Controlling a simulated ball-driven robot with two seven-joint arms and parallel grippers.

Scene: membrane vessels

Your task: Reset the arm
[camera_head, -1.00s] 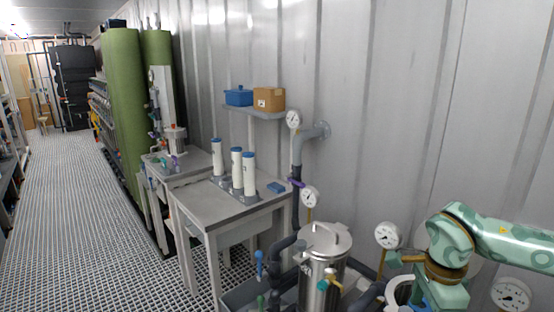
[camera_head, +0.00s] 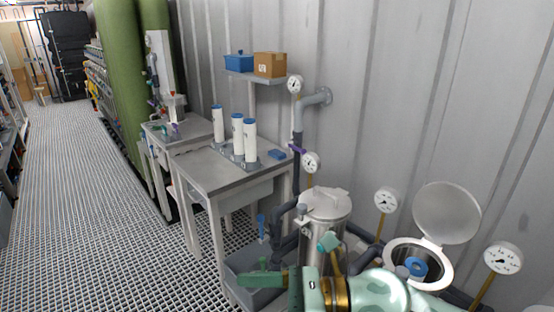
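My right arm comes in from the lower right. Its mint-green wrist and dark bands lie low across the front of the closed steel vessel. The green end of my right gripper (camera_head: 266,279) points left over a grey bin; its fingers are seen edge-on, so I cannot tell whether they are open. I see nothing clearly held in it. The closed steel vessel (camera_head: 325,212) has its lid on. To its right an open vessel (camera_head: 447,272) has its round lid (camera_head: 446,212) raised, with a blue ring-shaped top (camera_head: 416,267) inside. My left gripper is not in view.
A grey table (camera_head: 215,172) holds several white blue-capped cylinders (camera_head: 237,135) and a blue block (camera_head: 277,154). A wall shelf bears a blue bin (camera_head: 239,62) and a cardboard box (camera_head: 270,65). Pipes and gauges (camera_head: 503,258) crowd the right. The grated floor (camera_head: 90,190) is clear at left.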

